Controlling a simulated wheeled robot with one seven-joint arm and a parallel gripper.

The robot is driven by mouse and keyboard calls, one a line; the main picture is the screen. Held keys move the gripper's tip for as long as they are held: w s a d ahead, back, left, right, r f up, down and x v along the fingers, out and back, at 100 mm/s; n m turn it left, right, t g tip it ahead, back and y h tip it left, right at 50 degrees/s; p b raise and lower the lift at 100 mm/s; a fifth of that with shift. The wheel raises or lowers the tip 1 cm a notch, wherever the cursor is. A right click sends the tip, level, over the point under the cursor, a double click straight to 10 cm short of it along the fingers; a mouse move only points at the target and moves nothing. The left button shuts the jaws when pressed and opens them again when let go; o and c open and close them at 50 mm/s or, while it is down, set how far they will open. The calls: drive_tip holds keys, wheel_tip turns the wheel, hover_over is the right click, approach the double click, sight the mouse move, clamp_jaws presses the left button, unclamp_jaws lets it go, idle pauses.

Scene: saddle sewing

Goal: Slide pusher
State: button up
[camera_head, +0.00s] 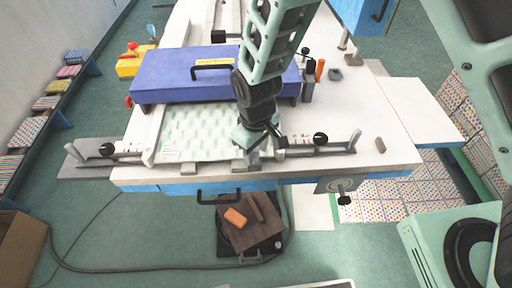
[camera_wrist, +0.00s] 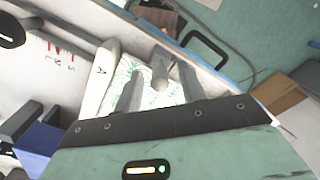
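My gripper (camera_head: 256,147) is over the front edge of the white work table, at the near side of the pale green patterned sheet (camera_head: 200,130). In the wrist view its two grey fingers (camera_wrist: 160,78) are apart. A small grey post (camera_wrist: 160,58), which looks like the pusher, stands in line with the gap between them, and no finger clearly touches it. In the head view small grey blocks (camera_head: 238,166) show at the sheet's front edge, partly hidden by my gripper. A white bar marked "A" (camera_wrist: 96,78) lies along the sheet's side in the wrist view.
A blue cover with a black handle (camera_head: 212,85) lies behind the sheet. Metal rails with black knobs (camera_head: 320,139) run to both sides along the front. A black drawer handle (camera_head: 218,196) juts out below the table edge. An orange block (camera_head: 235,216) sits on a low platform below.

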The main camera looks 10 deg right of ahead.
clamp_jaws()
drive_tip(key=shift+w, duration=2.05)
unclamp_jaws()
wheel_tip(320, 180, up, 18)
drive_tip(key=b, duration=0.3)
drive_tip(key=shift+f, duration=0.25)
drive_tip(key=s+d, duration=0.5)
drive_tip(key=s, duration=0.5)
drive_tip(key=s+d, duration=0.5)
drive_tip(key=s, duration=0.6)
drive_tip(key=shift+s+f+m+y, duration=0.15)
drive_tip(key=shift+f+m+y, duration=0.15)
drive_tip(key=shift+f+m, duration=0.1)
